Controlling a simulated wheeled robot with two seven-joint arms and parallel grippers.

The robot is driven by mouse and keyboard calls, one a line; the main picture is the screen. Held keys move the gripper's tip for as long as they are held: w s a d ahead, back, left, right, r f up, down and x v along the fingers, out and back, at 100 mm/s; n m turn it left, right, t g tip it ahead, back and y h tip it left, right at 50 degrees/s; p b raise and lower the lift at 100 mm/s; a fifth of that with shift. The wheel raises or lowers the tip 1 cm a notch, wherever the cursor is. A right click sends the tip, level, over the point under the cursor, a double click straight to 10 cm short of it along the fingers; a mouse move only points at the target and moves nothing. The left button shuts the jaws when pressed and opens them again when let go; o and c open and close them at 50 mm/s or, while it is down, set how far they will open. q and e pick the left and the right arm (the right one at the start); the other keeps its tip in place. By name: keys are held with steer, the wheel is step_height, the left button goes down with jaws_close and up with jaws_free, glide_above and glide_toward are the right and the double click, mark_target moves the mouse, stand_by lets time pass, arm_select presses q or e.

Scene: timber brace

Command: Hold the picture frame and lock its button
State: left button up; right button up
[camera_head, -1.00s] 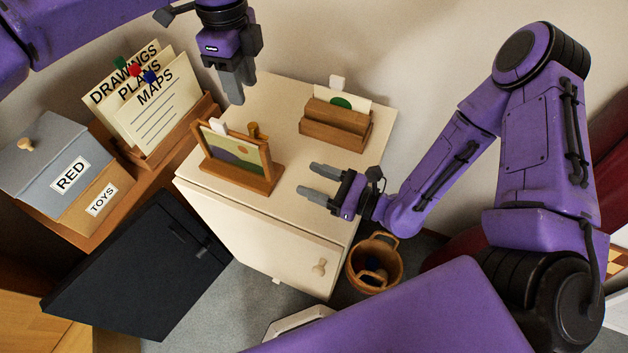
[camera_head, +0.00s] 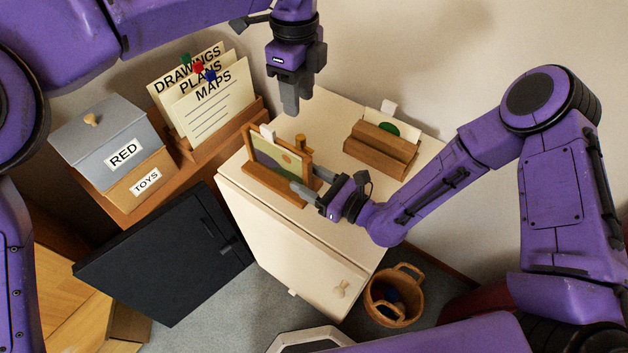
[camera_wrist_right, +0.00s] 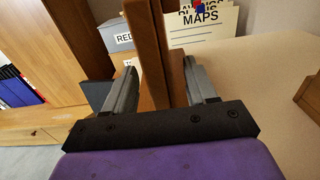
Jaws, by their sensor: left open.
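My right gripper (camera_head: 305,177) is at the frame's right end, open, with one finger on each side of the wooden post. In the right wrist view the frame's edge (camera_wrist_right: 152,50) rises between the fingers; contact cannot be told. My left gripper (camera_head: 291,108) points down, open and empty, above and behind the knob.
The cream cabinet (camera_head: 330,215) has a wooden card holder (camera_head: 380,150) at its back right. A file rack with paper sheets (camera_head: 215,100) and a grey box (camera_head: 110,135) stand left. A dark open door (camera_head: 165,260) and a basket (camera_head: 393,297) are lower.

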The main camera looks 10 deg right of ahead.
mark_target(301, 137)
jaws_close()
arm_select(q)
steer(key=shift+o, duration=0.4)
steer(key=shift+f+m, duration=0.55)
steer(key=shift+m, duration=0.25)
step_height(301, 137, down, 9)
steer(key=shift+r, duration=0.15)
